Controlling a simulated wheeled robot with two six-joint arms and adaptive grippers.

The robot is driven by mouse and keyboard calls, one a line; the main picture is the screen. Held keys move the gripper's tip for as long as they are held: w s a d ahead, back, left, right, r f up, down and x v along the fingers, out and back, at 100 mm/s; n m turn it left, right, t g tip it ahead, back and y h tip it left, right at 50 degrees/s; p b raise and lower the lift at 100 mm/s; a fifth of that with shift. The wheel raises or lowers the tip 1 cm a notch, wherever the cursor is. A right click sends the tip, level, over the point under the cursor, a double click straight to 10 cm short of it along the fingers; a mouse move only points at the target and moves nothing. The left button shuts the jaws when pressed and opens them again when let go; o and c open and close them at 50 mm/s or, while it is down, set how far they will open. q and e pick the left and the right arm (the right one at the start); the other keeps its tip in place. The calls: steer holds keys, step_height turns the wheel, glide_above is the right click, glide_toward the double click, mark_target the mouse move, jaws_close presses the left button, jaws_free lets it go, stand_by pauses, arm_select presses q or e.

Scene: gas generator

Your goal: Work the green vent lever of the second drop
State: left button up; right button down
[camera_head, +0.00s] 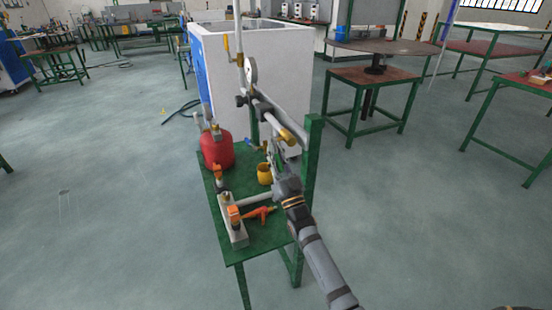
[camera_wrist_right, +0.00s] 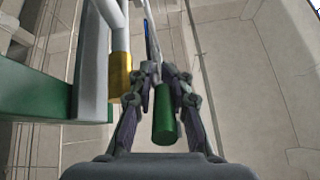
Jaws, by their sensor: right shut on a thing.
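The green vent lever shows in the right wrist view (camera_wrist_right: 164,118) as a green cylindrical grip on a thin grey stem, between my fingers. My right gripper (camera_wrist_right: 161,82) is shut on it. In the head view my right gripper (camera_head: 276,167) is at the pipework above the green table, and its fingers and wrist hide most of the lever. A yellow fitting (camera_wrist_right: 120,77) on the pipe is just left of my fingers in the wrist view. My left gripper is not in view.
The green table (camera_head: 258,238) carries a red tank (camera_head: 217,150), a yellow cup-like item (camera_head: 265,174) and an orange tool (camera_head: 261,213). A round gauge (camera_head: 251,69) sits on the pipe. A green post (camera_head: 311,160) stands close right of my gripper. Open floor lies left.

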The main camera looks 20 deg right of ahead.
steer(key=shift+f, duration=0.15)
steer(key=c, duration=1.7)
jaws_free()
steer(key=o, duration=0.4)
steer(key=shift+a, duration=0.3)
steer(key=shift+d, duration=0.1)
steer(key=shift+s, duration=0.2)
steer(key=v, duration=1.1)
steer(key=shift+s+f, duration=0.2)
steer(key=shift+c, duration=0.3)
